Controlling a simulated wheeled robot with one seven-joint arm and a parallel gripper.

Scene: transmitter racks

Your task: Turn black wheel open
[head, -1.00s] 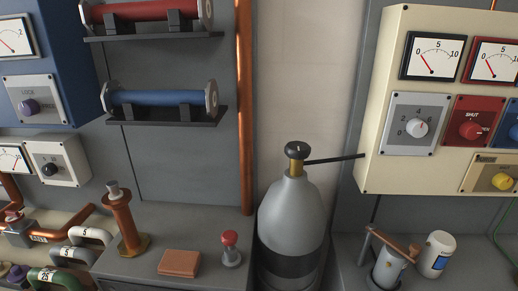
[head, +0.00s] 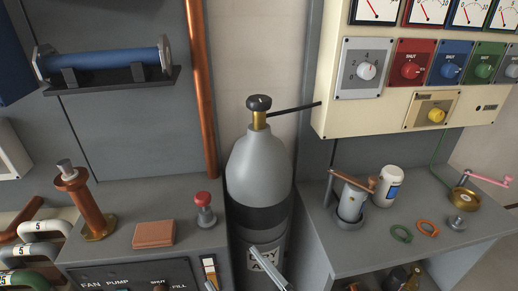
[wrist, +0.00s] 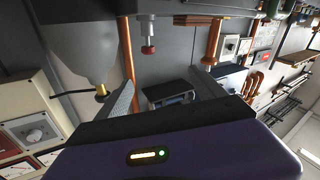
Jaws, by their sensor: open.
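The black wheel (head: 259,102) sits on the brass valve neck (head: 259,121) atop an upright grey gas cylinder (head: 258,165) with a black band. A thin black rod runs from the neck to the right toward the cream panel. My gripper (head: 241,276) shows at the bottom edge of the head view, in front of the cylinder and well below the wheel. Its two grey fingers stand apart with nothing between them.
Left of the cylinder, a counter holds a red-topped plunger (head: 204,208), a brown block (head: 154,234) and a copper post (head: 88,208). On the right, a bench carries a cranked canister (head: 351,201) and a white bottle (head: 387,186) under the cream panel (head: 330,112). A copper pipe (head: 200,90) runs vertically.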

